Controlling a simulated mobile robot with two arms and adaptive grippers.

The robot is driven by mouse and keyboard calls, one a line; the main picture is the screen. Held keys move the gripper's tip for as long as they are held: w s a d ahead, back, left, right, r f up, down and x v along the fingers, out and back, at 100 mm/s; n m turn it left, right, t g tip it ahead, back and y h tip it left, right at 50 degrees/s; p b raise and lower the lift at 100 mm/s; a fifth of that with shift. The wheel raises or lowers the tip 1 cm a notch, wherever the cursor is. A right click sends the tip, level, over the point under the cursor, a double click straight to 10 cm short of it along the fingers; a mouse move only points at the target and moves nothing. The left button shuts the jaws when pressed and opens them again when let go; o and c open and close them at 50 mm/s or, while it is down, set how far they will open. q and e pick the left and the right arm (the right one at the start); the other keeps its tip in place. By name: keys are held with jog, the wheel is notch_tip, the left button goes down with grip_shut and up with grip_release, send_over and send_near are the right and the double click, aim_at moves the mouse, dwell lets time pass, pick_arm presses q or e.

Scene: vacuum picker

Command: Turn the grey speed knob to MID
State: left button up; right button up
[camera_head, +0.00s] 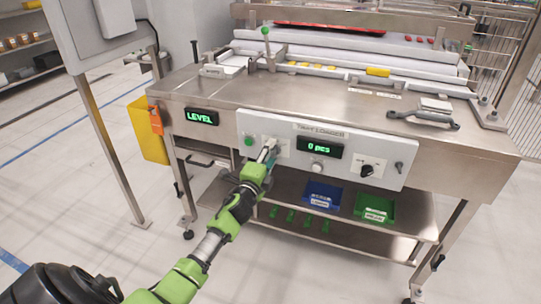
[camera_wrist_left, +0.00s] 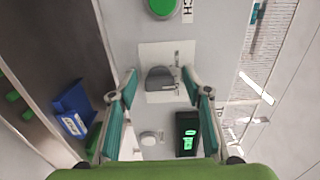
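The grey speed knob (camera_wrist_left: 160,78) sits on a white label plate (camera_wrist_left: 165,50) in the left wrist view. Its small labels are too blurred to read, so I cannot tell its setting. My left gripper (camera_wrist_left: 159,84) is open, with one teal finger on each side of the knob and visible gaps between. In the head view my left gripper (camera_head: 269,154) is in front of the control panel (camera_head: 255,122) and largely hides the knob. My right gripper is not in view.
A green button (camera_head: 248,141) is left of the gripper. A display (camera_head: 318,147) reading "0 pcs", a white button (camera_head: 317,166) and a black rotary knob (camera_head: 367,170) are to the right. Blue (camera_head: 321,194) and green (camera_head: 375,208) bins sit on the shelf below.

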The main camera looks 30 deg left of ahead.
pick_arm(q)
jog(key=v, duration=1.2)
jog(key=shift+f, duration=0.1)
dwell(0.4)
